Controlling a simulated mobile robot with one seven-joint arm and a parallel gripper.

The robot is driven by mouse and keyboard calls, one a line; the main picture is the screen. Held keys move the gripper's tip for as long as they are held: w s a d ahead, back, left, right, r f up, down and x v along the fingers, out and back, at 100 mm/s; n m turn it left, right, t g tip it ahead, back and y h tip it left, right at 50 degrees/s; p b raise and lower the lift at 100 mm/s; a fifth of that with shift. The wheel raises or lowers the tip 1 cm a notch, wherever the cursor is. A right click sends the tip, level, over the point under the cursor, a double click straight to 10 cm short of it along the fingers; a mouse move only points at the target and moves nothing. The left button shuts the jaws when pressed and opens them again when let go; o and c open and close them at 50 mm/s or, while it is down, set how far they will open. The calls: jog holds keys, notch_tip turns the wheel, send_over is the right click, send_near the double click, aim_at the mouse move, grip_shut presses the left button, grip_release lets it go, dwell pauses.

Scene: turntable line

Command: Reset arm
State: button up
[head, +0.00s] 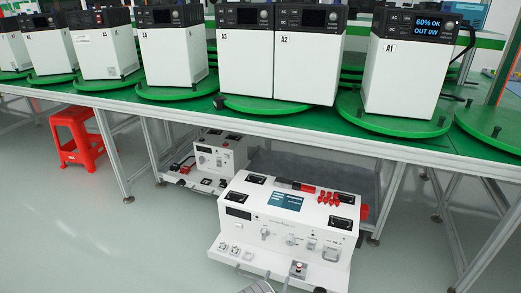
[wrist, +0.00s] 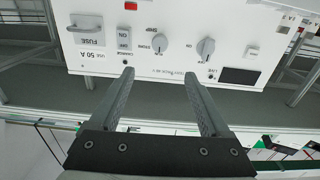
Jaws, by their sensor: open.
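My gripper (wrist: 158,74) is open and empty in the wrist view, its two dark fingers apart. The fingertips point at the front panel of a white test unit (wrist: 182,20), which appears upside down there. The panel carries a left knob (wrist: 160,44), a right knob (wrist: 206,48), a rocker switch (wrist: 124,40) and a fuse label (wrist: 88,38). Whether the fingertips touch the panel I cannot tell. In the head view the white test unit (head: 262,212) stands low in front of the line. My gripper's fingers do not show clearly in the head view.
A green-topped line (head: 300,118) holds turntables with white power stations, including A1 (head: 400,80), A2 (head: 305,70) and A3 (head: 245,70). A1's screen is lit. A second test unit (head: 218,150) stands behind the first. A red stool (head: 77,135) is at left. Floor at lower left is clear.

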jog(key=w+a+r+g+y, duration=0.1)
jog(key=w+a+r+y, duration=0.15)
jog(key=w+r, duration=0.6)
jog(key=w+a+r+g+y, duration=0.1)
jog(key=w+a+r, duration=0.2)
jog(key=w+r, duration=0.55)
notch_tip(320, 180, up, 23)
jog(key=s+n+g+y, duration=0.1)
jog(key=g+y, duration=0.1)
jog(key=y, duration=0.1)
jog(key=s+d+r+n+g+y, duration=0.2)
jog(key=s+d+r+g, duration=0.15)
jog(key=s+r, duration=1.4)
jog(key=s+d+r+n+g+h, duration=0.15)
jog(key=s+d, duration=0.25)
jog(key=s, duration=1.1)
jog(key=s+d+g, duration=0.2)
jog(key=s+d, duration=0.2)
jog(key=s, duration=1)
notch_tip(320, 180, up, 29)
jog(key=p, duration=2.8)
jog(key=shift+s+a+f+p, duration=0.15)
jog(key=shift+s+a+p, duration=0.05)
jog(key=shift+s+p, duration=0.15)
jog(key=shift+a, duration=0.15)
